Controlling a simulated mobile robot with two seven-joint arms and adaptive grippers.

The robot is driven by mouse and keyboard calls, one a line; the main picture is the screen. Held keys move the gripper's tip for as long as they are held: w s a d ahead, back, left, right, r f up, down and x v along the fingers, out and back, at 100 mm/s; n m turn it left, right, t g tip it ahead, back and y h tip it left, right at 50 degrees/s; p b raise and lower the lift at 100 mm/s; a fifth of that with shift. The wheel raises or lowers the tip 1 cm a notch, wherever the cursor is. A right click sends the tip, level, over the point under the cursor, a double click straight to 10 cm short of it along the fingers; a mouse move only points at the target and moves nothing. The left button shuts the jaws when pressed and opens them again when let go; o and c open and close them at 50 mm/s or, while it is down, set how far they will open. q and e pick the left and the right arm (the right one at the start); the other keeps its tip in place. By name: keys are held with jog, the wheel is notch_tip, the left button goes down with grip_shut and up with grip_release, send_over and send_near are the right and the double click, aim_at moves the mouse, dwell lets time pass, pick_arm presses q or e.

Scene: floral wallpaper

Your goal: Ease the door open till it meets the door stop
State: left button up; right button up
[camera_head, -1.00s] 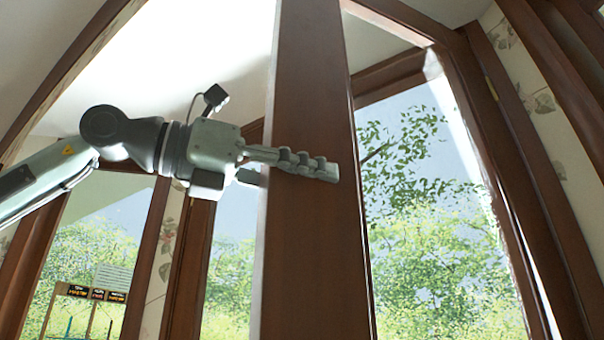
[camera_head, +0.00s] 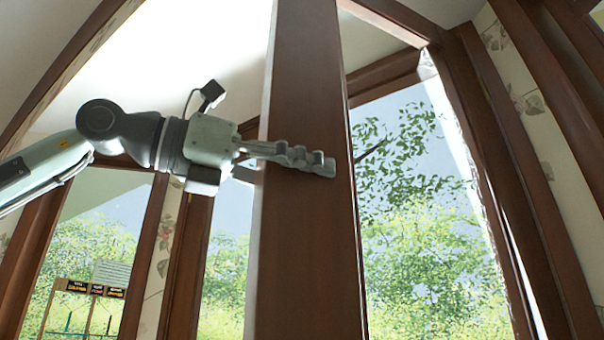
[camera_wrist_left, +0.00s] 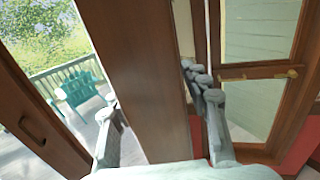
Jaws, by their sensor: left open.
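The door shows as a tall dark brown wooden member (camera_head: 305,245) in the middle of the head view, with glass beside it. My left gripper (camera_head: 288,165) comes in from the left and straddles this wood. One finger lies across the near face; the other goes behind its left edge and is partly hidden. In the left wrist view the open fingers (camera_wrist_left: 155,95) stand on either side of the brown wood (camera_wrist_left: 140,60). Whether they touch it is hard to tell. My right gripper is not in view. I cannot make out a door stop.
A dark wooden frame (camera_head: 497,170) and floral wallpaper (camera_head: 535,105) stand at the right. The wrist view shows a green chair (camera_wrist_left: 78,92) on a railed deck outside, left of the wood. Right of it is a glazed panel (camera_wrist_left: 258,50) with brass-coloured fittings.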

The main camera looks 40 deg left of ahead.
pick_arm(q)
jog(key=shift+o, duration=0.5)
jog(key=v, duration=1.2)
